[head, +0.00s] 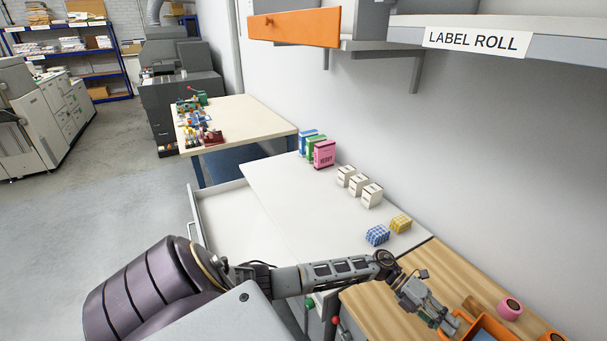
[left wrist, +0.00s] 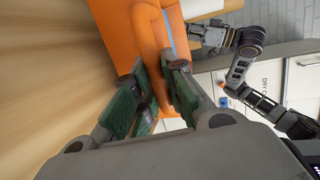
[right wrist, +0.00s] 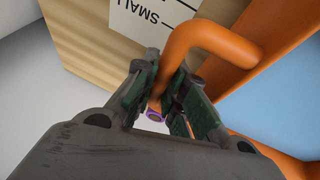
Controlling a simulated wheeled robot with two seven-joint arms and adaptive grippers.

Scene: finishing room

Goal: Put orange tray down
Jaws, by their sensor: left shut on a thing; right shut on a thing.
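The orange tray (head: 492,325) is at the bottom right of the head view, at the wooden worktop, partly cut off by the frame. My left gripper (head: 449,323) is shut on its left side; the left wrist view shows the fingers on the orange tray (left wrist: 148,38). In the right wrist view my right gripper (right wrist: 165,88) is shut on the tray's curved orange handle (right wrist: 215,42). The tray's pale blue inside (right wrist: 275,112) shows there. The right gripper is outside the head view. I cannot tell whether the tray touches the worktop.
The wooden worktop (head: 385,300) holds a pink roll (head: 509,308) behind the tray. The adjoining white counter (head: 285,185) carries small boxes, with clear room on its left part. A "SMALL" label (right wrist: 150,14) lies beyond the right gripper. A shelf marked LABEL ROLL (head: 478,40) overhangs.

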